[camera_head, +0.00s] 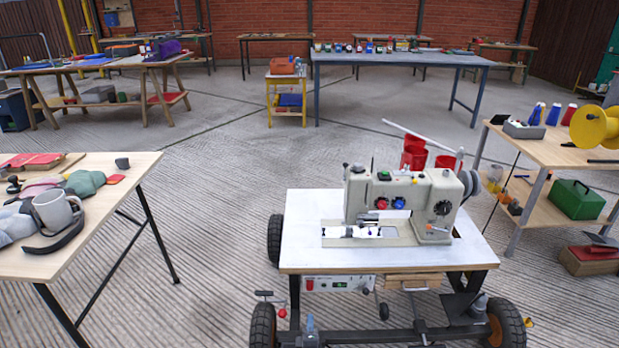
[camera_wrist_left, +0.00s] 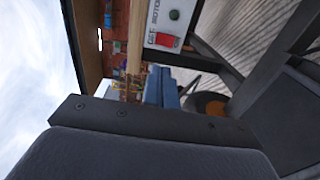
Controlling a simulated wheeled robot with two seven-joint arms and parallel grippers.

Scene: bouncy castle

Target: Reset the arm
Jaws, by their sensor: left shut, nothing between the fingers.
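My left gripper (camera_wrist_left: 150,125) shows only in the left wrist view, as dark grey parts with screws close to the lens. Its fingers are shut with nothing held. Beyond it are a panel with a red switch (camera_wrist_left: 164,39) and a dark wheel with an orange hub (camera_wrist_left: 210,104). In the head view I cannot make out either arm or gripper. My right gripper is in neither view.
A wheeled white table (camera_head: 300,225) with a cream sewing machine (camera_head: 405,195) stands in front. A wooden table (camera_head: 120,190) with a mug (camera_head: 55,212) is at left. A workbench (camera_head: 545,150) with a yellow reel (camera_head: 596,127) is at right. Open floor lies behind.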

